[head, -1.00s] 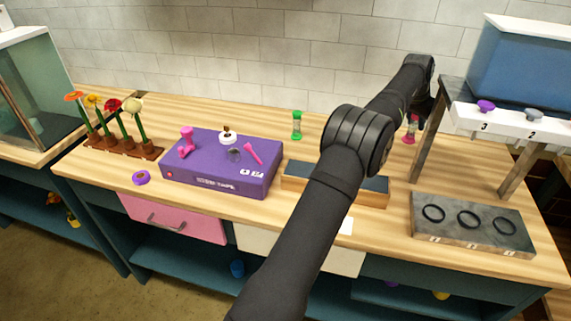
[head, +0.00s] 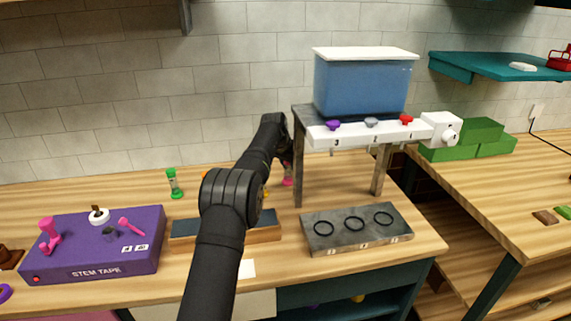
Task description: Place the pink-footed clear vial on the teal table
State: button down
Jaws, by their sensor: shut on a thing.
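The pink-footed clear vial (head: 288,177) shows beside the end of my arm, on the back part of the wooden counter as seen; its pink foot is visible and its upper part is largely hidden. My gripper (head: 286,155) is mostly hidden by my own wrist and is shut on the vial. I cannot tell whether the foot touches the counter. A teal surface (head: 490,66), which looks like the teal table, stands at the upper right with a red object and a white piece on it.
A stand with a blue tank (head: 360,85) and coloured knobs rises right of my gripper. A grey block with black rings (head: 356,232) lies in front. A green-footed vial (head: 174,184) and a purple stem tape box (head: 95,245) are left. Green blocks (head: 470,142) sit at right.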

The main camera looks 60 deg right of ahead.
jog(key=c, duration=1.6)
grip_release()
jog(key=shift+f, duration=0.2)
jog(key=o, duration=0.5)
jog(key=shift+r, duration=0.1)
jog(key=shift+r, duration=0.35)
jog(key=v, duration=1.1)
jog(key=shift+a+r, duration=0.2)
jog(key=shift+r, duration=0.05)
